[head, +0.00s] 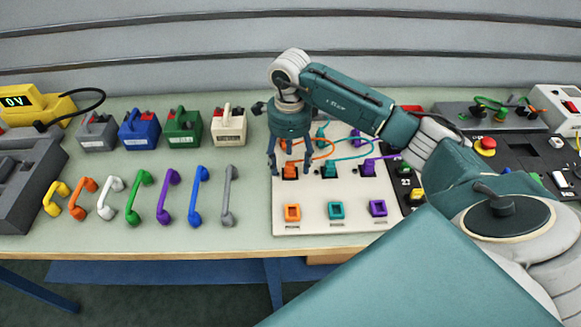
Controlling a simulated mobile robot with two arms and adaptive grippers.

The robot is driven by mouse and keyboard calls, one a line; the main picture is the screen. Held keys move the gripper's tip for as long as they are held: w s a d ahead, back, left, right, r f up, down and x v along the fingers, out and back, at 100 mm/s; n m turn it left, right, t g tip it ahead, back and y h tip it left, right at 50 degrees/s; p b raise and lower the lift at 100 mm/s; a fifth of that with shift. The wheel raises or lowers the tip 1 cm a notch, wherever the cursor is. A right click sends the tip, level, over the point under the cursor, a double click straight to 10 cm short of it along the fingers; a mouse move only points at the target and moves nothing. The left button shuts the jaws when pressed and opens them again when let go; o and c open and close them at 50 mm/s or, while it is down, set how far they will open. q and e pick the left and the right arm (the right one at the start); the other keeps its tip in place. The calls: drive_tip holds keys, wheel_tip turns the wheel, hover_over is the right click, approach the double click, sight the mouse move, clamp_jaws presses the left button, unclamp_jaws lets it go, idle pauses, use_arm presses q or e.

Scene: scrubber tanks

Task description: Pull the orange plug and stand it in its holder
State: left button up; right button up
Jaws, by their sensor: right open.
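The orange plug (289,171) sits in a black socket on the cream board (310,228). An orange cable runs from behind it to the right. The orange square holder (292,212) is empty near the board's front edge, straight in front of the plug. My right gripper (290,162) points down over the orange plug with its fingers open, one to either side of it. I cannot tell whether they touch the plug. The gripper body hides part of the board behind it. My left gripper is not in view.
A teal plug (328,168) and a purple plug (369,166) sit right of the orange one, with a teal holder (336,210) and a purple holder (377,208) in front. Dark panels (530,165) lie right.

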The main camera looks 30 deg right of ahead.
sight(290, 164)
wheel_tip(290, 164, up, 10)
idle(0.3)
drive_tip(key=shift+f, duration=0.15)
idle(0.3)
